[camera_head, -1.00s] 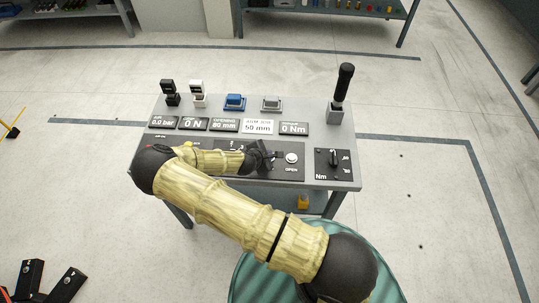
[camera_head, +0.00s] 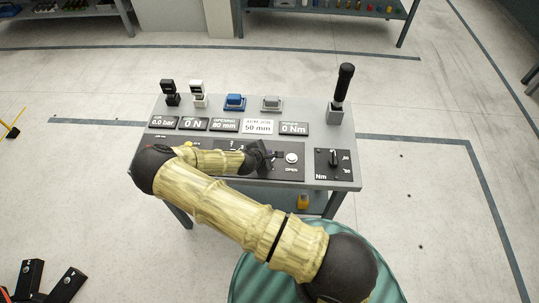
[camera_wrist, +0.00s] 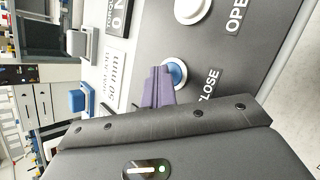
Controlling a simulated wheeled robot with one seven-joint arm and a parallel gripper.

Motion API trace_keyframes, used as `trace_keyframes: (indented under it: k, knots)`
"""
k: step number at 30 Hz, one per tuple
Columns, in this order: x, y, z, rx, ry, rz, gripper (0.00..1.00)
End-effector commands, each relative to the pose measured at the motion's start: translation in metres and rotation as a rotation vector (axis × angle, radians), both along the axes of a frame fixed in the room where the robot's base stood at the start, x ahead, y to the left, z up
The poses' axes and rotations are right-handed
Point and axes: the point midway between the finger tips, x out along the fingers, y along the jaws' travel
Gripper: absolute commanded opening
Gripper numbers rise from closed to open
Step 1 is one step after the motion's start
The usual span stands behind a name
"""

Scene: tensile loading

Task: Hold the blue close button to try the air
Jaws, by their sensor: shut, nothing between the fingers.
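The blue close button (camera_wrist: 178,73) sits in a white ring on the dark panel, beside the word CLOSE, in the wrist view. My gripper (camera_wrist: 162,77) is shut and empty, and its purple fingertips overlap the button's edge; whether they press it down I cannot tell. In the head view my gripper (camera_head: 277,156) is over the panel just left of the white OPEN button (camera_head: 292,158), and the close button is hidden there. The air display (camera_head: 164,122) reads 0.0 bar.
Other displays show 0 N, opening 80 mm, 50 mm and 0 Nm. A blue block-shaped control (camera_head: 235,102) and a grey one (camera_head: 272,103) stand at the back of the console (camera_head: 318,110). A black lever (camera_head: 344,88) rises at the right, behind the Nm knob (camera_head: 333,160).

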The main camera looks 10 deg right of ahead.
Motion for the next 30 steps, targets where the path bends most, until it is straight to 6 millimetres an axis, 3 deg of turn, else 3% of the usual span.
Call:
trace_keyframes:
  k: [13,24,30]
  knots:
    - [0.000,0.000,0.018,0.001,0.000,-0.001,0.00]
    - [0.000,0.000,0.019,0.000,0.000,0.000,0.00]
    - [0.000,0.000,0.034,0.000,0.000,0.000,0.00]
